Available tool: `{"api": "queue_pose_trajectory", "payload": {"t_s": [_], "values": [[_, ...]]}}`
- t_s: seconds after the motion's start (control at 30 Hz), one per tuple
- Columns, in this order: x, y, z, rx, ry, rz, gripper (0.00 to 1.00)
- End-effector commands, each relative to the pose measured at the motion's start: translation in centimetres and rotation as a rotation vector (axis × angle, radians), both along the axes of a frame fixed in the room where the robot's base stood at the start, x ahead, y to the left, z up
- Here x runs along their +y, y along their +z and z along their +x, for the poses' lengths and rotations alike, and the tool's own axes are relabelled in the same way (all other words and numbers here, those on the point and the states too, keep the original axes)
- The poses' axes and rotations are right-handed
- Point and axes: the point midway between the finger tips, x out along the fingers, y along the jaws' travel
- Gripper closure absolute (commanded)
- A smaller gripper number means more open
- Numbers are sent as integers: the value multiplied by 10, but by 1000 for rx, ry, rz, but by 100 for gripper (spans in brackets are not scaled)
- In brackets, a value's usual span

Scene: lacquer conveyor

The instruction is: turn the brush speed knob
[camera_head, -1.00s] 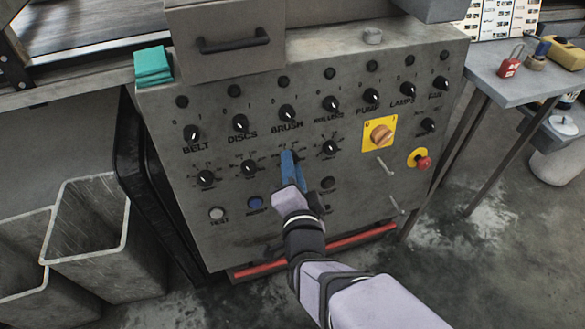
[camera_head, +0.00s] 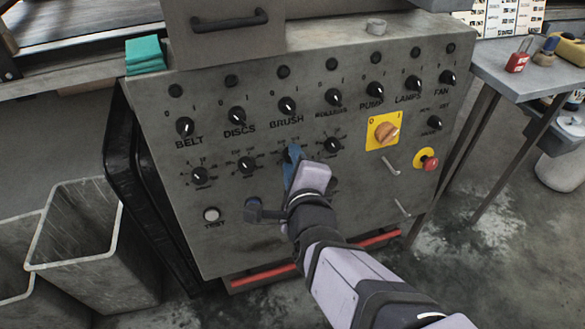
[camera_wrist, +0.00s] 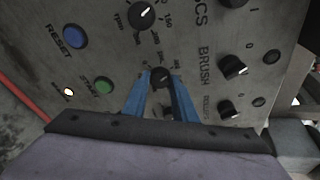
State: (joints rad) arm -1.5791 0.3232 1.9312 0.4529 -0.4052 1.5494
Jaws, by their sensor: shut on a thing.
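The brush speed knob (camera_wrist: 160,76) is a small black dial on the grey control panel (camera_head: 235,255), with a printed scale around it. It sits below the BRUSH switch (camera_head: 287,105) in the lower row. My gripper (camera_head: 291,154) has blue fingers that reach the panel there. In the wrist view its two fingers (camera_wrist: 161,82) stand on either side of the knob and are shut on it. In the head view the fingers and wrist hide most of the knob, so its pointer is hard to read there.
Similar dials flank it: one left (camera_head: 246,164) and one right (camera_head: 332,145). An orange rotary switch on a yellow plate (camera_head: 385,130) and a red emergency button (camera_head: 429,163) lie right. In the wrist view a green START button (camera_wrist: 104,85) and blue RESET button (camera_wrist: 75,37) are close by.

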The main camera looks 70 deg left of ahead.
Motion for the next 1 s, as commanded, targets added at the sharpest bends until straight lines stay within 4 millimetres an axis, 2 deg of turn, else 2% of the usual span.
{"api": "queue_pose_trajectory", "payload": {"t_s": [0.23, 0.67, 0.7, 0.77, 1.0], "values": [[0, -1, 0, 62, -11, -3, 97], [0, -1, 0, 70, -12, -3, 97], [0, -1, 0, 70, -12, -3, 68], [0, 0, 0, 70, -12, -3, 56], [0, 0, 0, 70, -12, -2, 56]]}}
